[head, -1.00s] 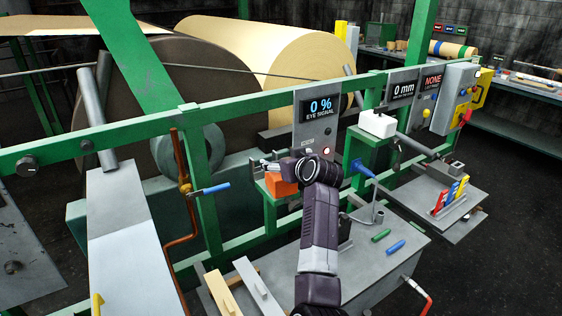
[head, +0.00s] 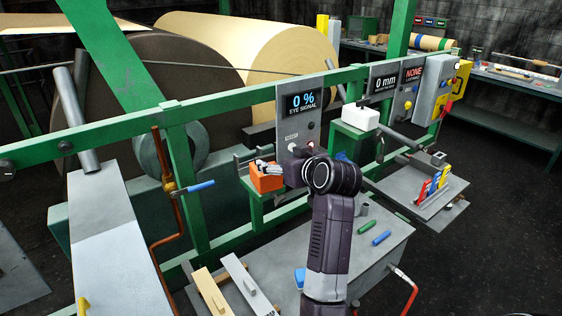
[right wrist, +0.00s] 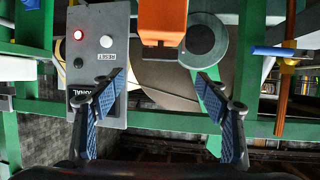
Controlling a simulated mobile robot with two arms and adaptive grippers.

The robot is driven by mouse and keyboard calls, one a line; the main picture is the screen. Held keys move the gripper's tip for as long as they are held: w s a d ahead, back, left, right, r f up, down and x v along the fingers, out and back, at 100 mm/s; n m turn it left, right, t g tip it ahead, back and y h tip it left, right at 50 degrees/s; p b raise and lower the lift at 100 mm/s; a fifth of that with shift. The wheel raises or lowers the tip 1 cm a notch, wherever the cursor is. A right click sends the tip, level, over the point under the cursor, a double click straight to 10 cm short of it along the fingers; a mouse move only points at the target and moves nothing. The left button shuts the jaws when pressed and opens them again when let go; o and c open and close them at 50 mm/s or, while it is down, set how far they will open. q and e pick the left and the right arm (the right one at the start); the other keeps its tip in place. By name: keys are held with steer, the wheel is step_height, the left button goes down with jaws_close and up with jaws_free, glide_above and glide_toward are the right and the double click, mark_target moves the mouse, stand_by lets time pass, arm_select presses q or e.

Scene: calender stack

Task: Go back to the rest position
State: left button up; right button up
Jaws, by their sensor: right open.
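My right arm comes up from the bottom of the head view, its wrist in front of the eye signal panel (head: 304,103). The right gripper (head: 274,168) is mostly hidden by the wrist, with its fingers near the orange block (head: 266,183). In the right wrist view the right gripper (right wrist: 162,78) is open, with nothing between its fingers. The orange block (right wrist: 162,22) shows beyond the fingertips, apart from them. The panel with a lit red lamp and RESET button (right wrist: 106,41) is beside the left finger. My left gripper is not in view.
A green rail (head: 225,102) runs across in front of the large rolls. A copper pipe with a blue lever (head: 200,186) stands left. The grey bench (head: 385,262) holds green and blue cylinders. A tray with coloured pieces (head: 432,185) is at right.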

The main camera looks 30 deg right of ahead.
steer(key=shift+s+r, duration=0.15)
steer(key=shift+s, duration=0.15)
stand_by(0.4)
